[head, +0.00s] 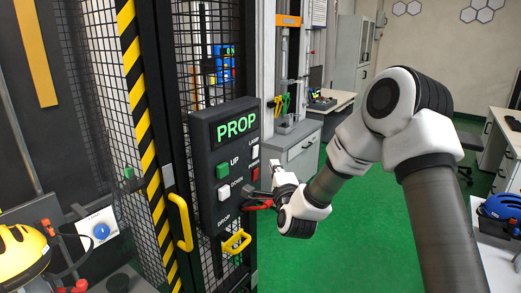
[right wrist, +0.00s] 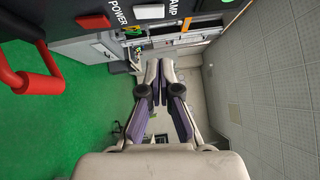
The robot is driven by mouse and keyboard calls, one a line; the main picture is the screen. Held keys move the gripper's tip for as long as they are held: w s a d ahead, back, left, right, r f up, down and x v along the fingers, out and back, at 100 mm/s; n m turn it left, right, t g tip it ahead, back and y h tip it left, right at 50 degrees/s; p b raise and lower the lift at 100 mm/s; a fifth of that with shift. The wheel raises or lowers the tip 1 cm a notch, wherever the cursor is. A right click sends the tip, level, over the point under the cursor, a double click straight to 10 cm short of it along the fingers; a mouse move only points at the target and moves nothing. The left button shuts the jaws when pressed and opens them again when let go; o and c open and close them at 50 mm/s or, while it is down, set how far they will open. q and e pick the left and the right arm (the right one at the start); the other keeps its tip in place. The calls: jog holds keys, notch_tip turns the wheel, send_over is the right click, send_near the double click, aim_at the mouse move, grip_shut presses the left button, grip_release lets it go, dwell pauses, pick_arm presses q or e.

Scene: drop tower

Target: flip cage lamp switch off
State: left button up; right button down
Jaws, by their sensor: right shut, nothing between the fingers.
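The dark control panel (head: 210,165) on the cage front carries a small white lamp switch (head: 255,151) at its upper right, under the LAMP label. A red power switch (head: 255,174) sits just below it. In the right wrist view the white lamp switch (right wrist: 150,11) is near the top edge, beside the red switch (right wrist: 113,12). Which way the lamp switch is tipped is too small to tell. My right gripper (head: 275,166) is shut and empty, just right of the panel and apart from the lamp switch. Its closed fingers (right wrist: 153,62) fill the wrist view's middle. My left gripper is out of view.
A red handle (head: 260,205) sticks out below the switches, close to my right wrist; it also shows in the wrist view (right wrist: 30,85). Yellow handles (head: 181,222) and (head: 237,241) protrude nearby. Green floor (head: 345,200) is open to the right.

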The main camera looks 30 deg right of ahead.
aim_at(258, 148)
jog(key=w+p, duration=0.1)
jog(key=w, duration=0.1)
jog(key=w+p, duration=0.1)
jog(key=w, duration=0.2)
jog(key=w+p, duration=0.1)
jog(key=w, duration=0.2)
jog(key=shift+d+r, duration=0.1)
jog(key=shift+r, duration=0.25)
jog(key=shift+d, duration=0.1)
